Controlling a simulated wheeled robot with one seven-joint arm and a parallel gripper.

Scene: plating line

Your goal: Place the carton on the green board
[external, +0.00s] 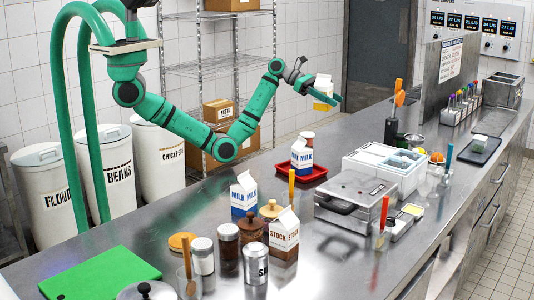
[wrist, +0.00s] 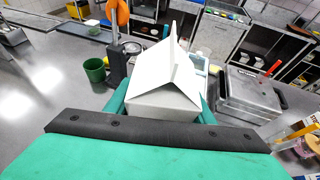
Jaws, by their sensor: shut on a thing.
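A white gable-top carton with a yellow-orange lower part (external: 323,90) is held in the air above the far part of the steel counter. My gripper (external: 319,96) is shut on it, one finger at each side. In the wrist view the carton's white roof (wrist: 165,75) fills the middle, between the green fingers, and hides what lies behind it. The carton looks roughly upright. The green board (external: 100,273) lies flat at the near left end of the counter, far from my gripper. Its visible surface is bare.
A milk carton (external: 243,197), stock carton (external: 284,236), jars (external: 202,256) and a pot lid (external: 147,290) stand near the board. A red tray (external: 319,173) bears another milk carton (external: 301,156). A metal appliance (external: 350,200) stands at centre. Counter between board and milk carton is largely clear.

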